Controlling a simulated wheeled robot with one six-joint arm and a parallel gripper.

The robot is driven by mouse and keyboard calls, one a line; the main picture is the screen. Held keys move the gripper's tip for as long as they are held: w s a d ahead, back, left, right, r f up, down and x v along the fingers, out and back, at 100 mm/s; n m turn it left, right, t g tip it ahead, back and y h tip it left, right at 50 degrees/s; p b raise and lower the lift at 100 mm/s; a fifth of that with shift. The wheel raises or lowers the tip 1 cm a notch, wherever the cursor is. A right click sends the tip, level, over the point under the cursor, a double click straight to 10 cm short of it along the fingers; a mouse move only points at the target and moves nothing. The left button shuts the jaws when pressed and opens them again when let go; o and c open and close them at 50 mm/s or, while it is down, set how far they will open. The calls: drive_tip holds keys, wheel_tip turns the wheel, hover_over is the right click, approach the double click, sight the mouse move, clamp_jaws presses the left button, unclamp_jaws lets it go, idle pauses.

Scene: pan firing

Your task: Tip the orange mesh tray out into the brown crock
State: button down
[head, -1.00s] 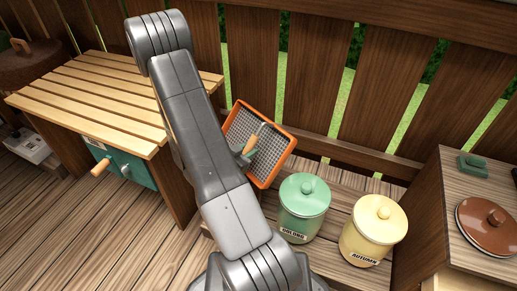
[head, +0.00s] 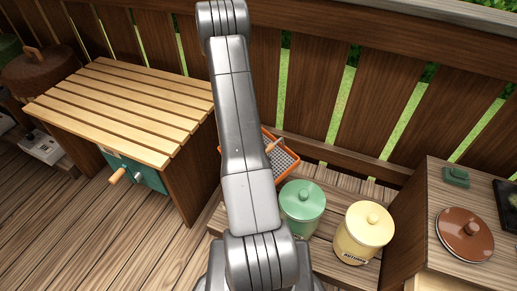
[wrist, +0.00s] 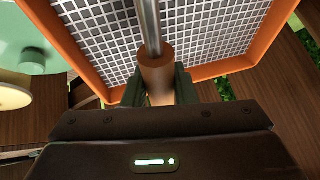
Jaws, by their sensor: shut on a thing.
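The orange mesh tray (head: 290,172) has an orange rim, a grey mesh and a wooden handle (head: 275,145). It is held up behind my arm in the head view, partly hidden by it, to the left of and beyond the green canister. In the wrist view, my gripper (wrist: 158,90) is shut on the tray's handle, and the mesh (wrist: 215,35) fills the top. No contents show on the visible mesh. I see no open brown crock. A round brown lid with a knob (head: 466,234) shows on the right cabinet, and I cannot tell whether a crock is under it.
A green canister (head: 302,205) and a yellow canister (head: 364,228), both lidded, stand on a low bench. A slatted table (head: 125,105) is at left, with a dark brown lidded vessel (head: 42,72) beyond it. The right cabinet (head: 445,195) carries a small green block (head: 456,177).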

drive_tip(key=shift+w+d+f+g+y+p, duration=0.2)
drive_tip(key=shift+w+d+g+y+p, duration=0.5)
drive_tip(key=shift+p, duration=2.8)
drive_tip(key=shift+s+a+r+p, duration=0.1)
drive_tip(key=shift+s+r+p, duration=0.05)
drive_tip(key=shift+p, duration=0.4)
wheel_tip(320, 180, up, 4)
drive_tip(key=p, duration=0.4)
drive_tip(key=shift+r+p, duration=0.2)
drive_tip(key=shift+p, duration=0.1)
drive_tip(key=shift+r, duration=0.1)
wheel_tip(320, 180, up, 20)
drive_tip(key=s+a+n+y+p, duration=0.1)
drive_tip(key=n+y+p, duration=0.2)
drive_tip(key=n, duration=0.7)
drive_tip(key=shift+s+a+n+g+y+p, duration=0.3)
drive_tip(key=shift+g+y, duration=0.1)
drive_tip(key=shift+y, duration=0.5)
